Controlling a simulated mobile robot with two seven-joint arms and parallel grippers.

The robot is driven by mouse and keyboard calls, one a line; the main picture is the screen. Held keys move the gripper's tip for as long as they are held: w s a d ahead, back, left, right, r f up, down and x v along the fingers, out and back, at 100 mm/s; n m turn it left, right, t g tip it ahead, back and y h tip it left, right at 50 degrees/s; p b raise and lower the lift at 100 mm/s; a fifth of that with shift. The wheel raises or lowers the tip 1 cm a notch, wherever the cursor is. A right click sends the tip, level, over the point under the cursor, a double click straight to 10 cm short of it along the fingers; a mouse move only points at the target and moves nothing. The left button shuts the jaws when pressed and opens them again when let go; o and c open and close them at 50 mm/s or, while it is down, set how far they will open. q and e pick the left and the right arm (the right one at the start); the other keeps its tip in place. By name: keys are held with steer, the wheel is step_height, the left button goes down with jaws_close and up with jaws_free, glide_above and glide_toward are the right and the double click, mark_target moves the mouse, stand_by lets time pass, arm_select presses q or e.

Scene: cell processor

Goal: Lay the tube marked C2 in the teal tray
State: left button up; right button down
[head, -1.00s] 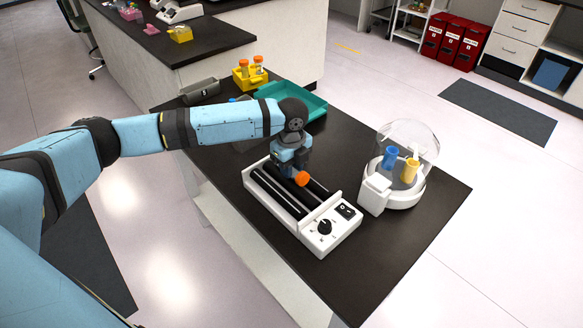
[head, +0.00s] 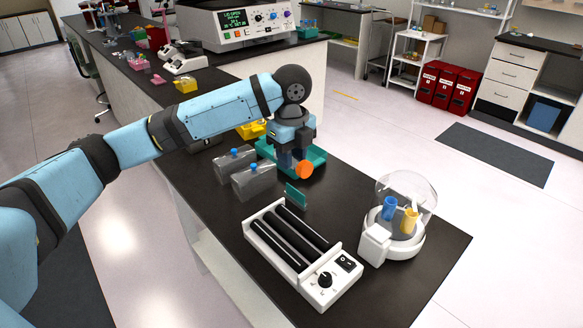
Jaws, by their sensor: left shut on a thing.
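My left gripper (head: 292,166) is shut on a tube with an orange cap (head: 304,170). The cap faces the camera; most of the tube is hidden behind the cap and fingers, and no marking can be read. The teal tray (head: 317,156) lies on the dark bench behind and below the gripper, partly covered by it. The gripper and tube appear over the tray's near part; I cannot tell how high they are. My right gripper is not in view.
The white roller device (head: 318,292) has empty rollers. A small teal plate (head: 296,195) stands between it and the tray. A domed centrifuge (head: 378,244) with blue and yellow inserts stands right. A yellow rack (head: 250,131) is mostly hidden.

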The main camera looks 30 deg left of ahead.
arm_select(q)
steer(key=shift+o, duration=1.1)
jaws_close()
